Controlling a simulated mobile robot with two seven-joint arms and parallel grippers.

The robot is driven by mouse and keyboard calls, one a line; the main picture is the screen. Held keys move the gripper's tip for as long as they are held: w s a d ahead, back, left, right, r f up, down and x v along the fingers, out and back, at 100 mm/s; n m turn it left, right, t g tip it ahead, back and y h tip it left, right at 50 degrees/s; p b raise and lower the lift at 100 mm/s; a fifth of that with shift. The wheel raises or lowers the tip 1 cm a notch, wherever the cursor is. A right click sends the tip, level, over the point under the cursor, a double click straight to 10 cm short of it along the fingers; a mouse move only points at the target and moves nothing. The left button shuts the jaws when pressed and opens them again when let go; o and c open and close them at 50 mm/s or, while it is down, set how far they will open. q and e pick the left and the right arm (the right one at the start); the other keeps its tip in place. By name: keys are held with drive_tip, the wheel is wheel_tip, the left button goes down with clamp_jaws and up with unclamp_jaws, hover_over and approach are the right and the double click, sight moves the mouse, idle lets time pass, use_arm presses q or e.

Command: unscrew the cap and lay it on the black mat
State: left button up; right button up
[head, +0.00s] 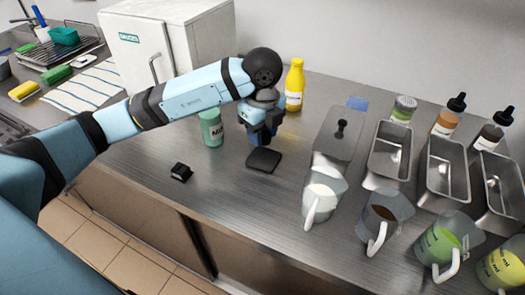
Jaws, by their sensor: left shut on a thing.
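The black mat (264,161) is a small dark square on the steel worktop, near the middle of the head view. My left gripper (261,142) points down just above the mat's back edge. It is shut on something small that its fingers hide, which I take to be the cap. A pale green bottle (211,130) with a dark-lettered label stands upright to the left of the gripper. No cap stands out on its top. My right gripper is not in view.
A small black object (181,172) lies near the front edge. A yellow bottle (294,85) stands behind the gripper. Steel pans (390,150) and several jugs, including a white-filled one (322,198), crowd the right. The worktop left of the mat is mostly clear.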

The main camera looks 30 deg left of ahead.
sight(262, 157)
use_arm(q)
drive_tip(key=shift+f, duration=2.95)
drive_tip(key=shift+f, duration=0.1)
drive_tip(key=shift+f+b, duration=0.15)
drive_tip(key=shift+b, duration=0.2)
drive_tip(key=o, duration=1.1)
wheel_tip(262, 157, up, 13)
drive_tip(key=shift+f+p, duration=0.2)
drive_tip(key=shift+p, duration=0.35)
